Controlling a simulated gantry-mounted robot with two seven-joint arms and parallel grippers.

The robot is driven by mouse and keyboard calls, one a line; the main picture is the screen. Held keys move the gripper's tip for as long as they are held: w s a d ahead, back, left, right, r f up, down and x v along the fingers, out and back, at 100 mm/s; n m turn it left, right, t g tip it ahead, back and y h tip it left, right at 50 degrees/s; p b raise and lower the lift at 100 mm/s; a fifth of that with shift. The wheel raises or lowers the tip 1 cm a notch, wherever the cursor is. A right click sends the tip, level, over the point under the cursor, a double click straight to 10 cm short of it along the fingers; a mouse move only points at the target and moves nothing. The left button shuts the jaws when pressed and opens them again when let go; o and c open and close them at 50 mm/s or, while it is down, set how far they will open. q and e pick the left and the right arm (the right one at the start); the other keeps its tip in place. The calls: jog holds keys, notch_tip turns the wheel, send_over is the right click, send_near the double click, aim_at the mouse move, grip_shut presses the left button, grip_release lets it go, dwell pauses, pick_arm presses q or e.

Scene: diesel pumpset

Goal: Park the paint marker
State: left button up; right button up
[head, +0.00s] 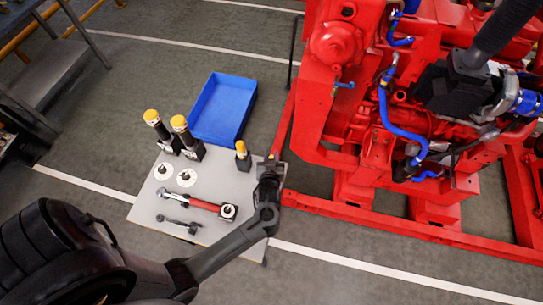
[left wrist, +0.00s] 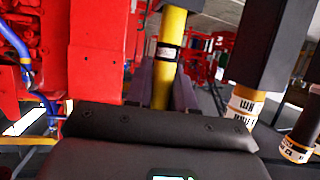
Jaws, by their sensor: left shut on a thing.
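My left gripper (head: 270,170) is over the right edge of the grey board (head: 205,229), shut on a slim yellow paint marker. In the head view only a small orange-yellow tip of the marker (head: 272,156) shows above the jaws. In the left wrist view the yellow marker (left wrist: 172,25) with a dark label band stands between the fingers (left wrist: 164,85). A small black block with a yellow-topped item (head: 241,149) stands just left of the gripper. The marker's lower end is hidden in the head view. My right gripper is not in view.
Two yellow-capped bottles (head: 180,124) stand in black holders at the board's back left. Two white discs (head: 186,177), a red-handled tool (head: 204,205) and a small wrench (head: 178,223) lie on it. A blue bin (head: 223,108) is behind; the red pumpset (head: 336,45) is right.

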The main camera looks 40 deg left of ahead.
pick_arm(q)
jog(key=shift+f+b, duration=0.55)
jog(key=shift+f, duration=0.25)
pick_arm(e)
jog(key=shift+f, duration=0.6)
pick_arm(q)
jog(key=o, duration=1)
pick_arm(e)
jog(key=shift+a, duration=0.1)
pick_arm(q)
jog(key=shift+r, duration=0.1)
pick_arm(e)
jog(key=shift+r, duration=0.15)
